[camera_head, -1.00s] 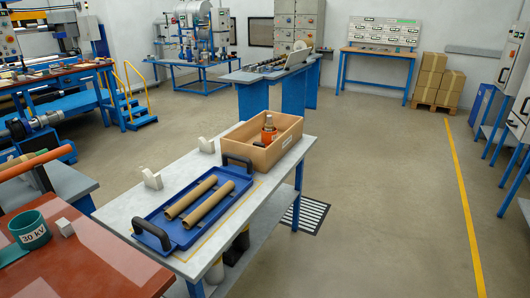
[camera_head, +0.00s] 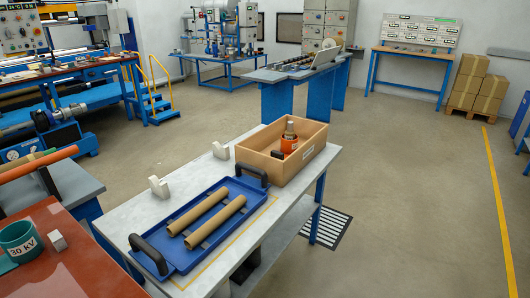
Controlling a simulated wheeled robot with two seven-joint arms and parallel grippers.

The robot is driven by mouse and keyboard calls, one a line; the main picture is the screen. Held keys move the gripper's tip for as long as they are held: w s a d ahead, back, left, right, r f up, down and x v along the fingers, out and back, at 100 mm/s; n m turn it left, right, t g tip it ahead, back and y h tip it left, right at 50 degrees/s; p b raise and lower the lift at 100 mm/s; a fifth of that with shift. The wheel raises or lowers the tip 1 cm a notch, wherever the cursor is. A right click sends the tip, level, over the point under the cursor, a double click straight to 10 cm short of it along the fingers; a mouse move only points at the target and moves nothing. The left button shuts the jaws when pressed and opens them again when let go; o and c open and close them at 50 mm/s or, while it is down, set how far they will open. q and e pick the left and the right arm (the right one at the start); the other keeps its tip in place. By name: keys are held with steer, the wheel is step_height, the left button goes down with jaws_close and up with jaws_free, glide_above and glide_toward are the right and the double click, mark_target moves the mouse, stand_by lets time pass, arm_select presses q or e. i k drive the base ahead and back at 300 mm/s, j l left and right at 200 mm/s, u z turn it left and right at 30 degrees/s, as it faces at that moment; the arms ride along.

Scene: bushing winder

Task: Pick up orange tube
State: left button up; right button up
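The orange tube (camera_head: 38,166) lies at the left edge of the view, and its left end is cut off by the frame. It appears held above the surface near a dark upright support (camera_head: 48,182). A greenish-tan tube (camera_head: 24,158) shows just behind it. Neither of my grippers is in view.
A red-brown table (camera_head: 85,268) at the lower left carries a green cup marked 30 KV (camera_head: 20,243) and a small pale block (camera_head: 57,241). A light table holds a blue tray (camera_head: 180,255) with two brown tubes and a wooden box (camera_head: 298,172). Floor at the right is clear.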

mark_target(287, 147)
steer(key=i+l+u, duration=0.25)
steer(key=u, duration=0.15)
steer(key=i+l+u, duration=0.2)
steer(key=l+u, duration=0.25)
